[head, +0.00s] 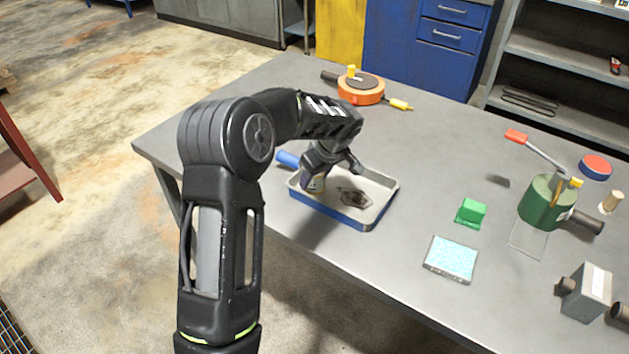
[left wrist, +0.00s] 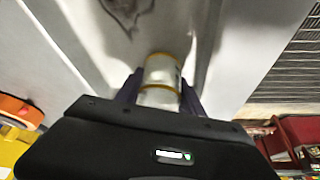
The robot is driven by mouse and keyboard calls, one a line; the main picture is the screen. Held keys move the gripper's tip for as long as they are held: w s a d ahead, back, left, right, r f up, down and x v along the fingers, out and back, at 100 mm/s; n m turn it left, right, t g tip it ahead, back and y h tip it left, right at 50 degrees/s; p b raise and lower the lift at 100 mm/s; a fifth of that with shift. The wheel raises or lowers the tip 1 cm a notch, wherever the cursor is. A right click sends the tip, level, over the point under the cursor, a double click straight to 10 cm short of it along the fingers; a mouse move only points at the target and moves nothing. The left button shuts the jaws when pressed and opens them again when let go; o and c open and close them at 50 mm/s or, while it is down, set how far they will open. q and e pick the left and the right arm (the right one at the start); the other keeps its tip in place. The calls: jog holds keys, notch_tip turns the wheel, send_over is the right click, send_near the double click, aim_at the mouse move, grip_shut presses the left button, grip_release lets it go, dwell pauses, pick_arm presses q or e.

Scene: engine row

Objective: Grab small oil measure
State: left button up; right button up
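The small oil measure (head: 315,184) looks like a little white cylinder with yellow bands. In the head view it is at the left end of the shallow tray (head: 383,213), mostly hidden by my left gripper (head: 325,180). In the left wrist view the measure (left wrist: 161,80) sits between the two dark purple fingers of the left gripper (left wrist: 161,92), with no clear gap on either side. The fingers look shut on it. I cannot tell whether it touches the tray floor. My right gripper is not in view.
The blue-sided tray has a dark stain on its floor and stands near the table's (head: 440,150) front left edge. An orange reel (head: 361,93) lies behind it. A green block (head: 471,211), a light blue pad (head: 451,259) and a green can (head: 546,203) stand to the right.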

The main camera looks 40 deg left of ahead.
pick_arm(q)
jog(key=c, duration=0.8)
notch_tip(320, 180, up, 10)
jog(key=shift+r+b, duration=0.1)
jog(key=shift+b, duration=0.7)
